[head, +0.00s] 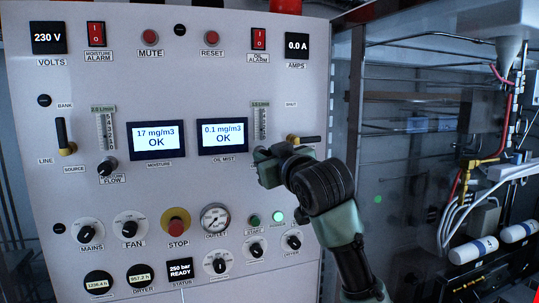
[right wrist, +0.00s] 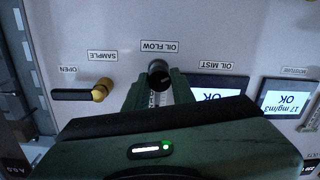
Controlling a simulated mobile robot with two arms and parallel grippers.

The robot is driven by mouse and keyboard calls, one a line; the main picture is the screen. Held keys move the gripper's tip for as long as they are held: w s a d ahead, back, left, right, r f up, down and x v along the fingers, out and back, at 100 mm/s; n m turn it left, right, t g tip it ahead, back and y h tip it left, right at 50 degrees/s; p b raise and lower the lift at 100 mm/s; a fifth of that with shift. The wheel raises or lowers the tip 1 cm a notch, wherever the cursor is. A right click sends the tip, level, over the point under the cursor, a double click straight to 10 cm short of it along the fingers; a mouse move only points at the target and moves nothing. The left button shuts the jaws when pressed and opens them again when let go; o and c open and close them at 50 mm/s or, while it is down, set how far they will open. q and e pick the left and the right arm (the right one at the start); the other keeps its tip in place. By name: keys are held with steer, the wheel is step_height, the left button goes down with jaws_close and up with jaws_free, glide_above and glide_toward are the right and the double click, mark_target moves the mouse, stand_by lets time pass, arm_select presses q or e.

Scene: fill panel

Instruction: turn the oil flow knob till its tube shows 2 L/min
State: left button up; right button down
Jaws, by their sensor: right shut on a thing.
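The oil flow knob (right wrist: 158,74) is dark and round, under the OIL FLOW label in the right wrist view, which sees the panel upside down. My right gripper (right wrist: 159,88) has its green fingers on either side of the knob and is shut on it. In the head view my right gripper (head: 264,160) covers the knob. The oil tube (head: 261,124) stands just above it, with a small tag at its top. Its scale and float are too small to read. In the right wrist view only a piece of the tube shows between the fingers. My left gripper is out of view.
The oil mist display (head: 222,136) reads 0.1 mg/m3 OK, left of the gripper. A yellow-hubbed valve lever (head: 302,139) sits close to its right. The moisture tube (head: 107,130) and moisture flow knob (head: 107,167) are further left. Start buttons and a gauge (head: 215,219) lie below.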

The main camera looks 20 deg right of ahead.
steer(key=c, duration=1.2)
jaws_free()
steer(key=shift+r, duration=0.1)
steer(key=s+b, duration=0.4)
steer(key=s, duration=0.4)
steer(key=shift+d, duration=0.35)
steer(key=shift+r, duration=0.1)
